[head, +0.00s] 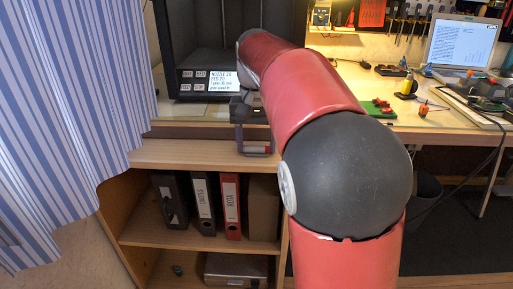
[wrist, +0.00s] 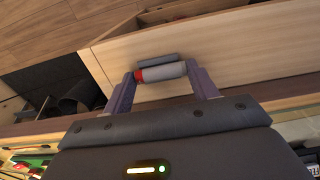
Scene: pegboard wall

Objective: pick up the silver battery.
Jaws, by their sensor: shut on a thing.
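The silver battery (wrist: 165,71), a small cylinder with a red band at its left end, lies crosswise between the two fingertips of my gripper (wrist: 160,76) in the wrist view. The gripper is shut on it, with one finger at each end. A dark grey bar shows just beyond the battery; I cannot tell what it is. In the head view my gripper (head: 255,149) hangs just in front of the desk edge, above the bookcase top, with the battery's red end (head: 267,149) showing at its right finger.
A wooden bookcase (head: 190,154) with binders stands below my gripper. A black machine with a small screen (head: 222,80) stands on the desk behind. A striped curtain (head: 70,110) hangs at left. A laptop (head: 462,42) and tools fill the desk's right side.

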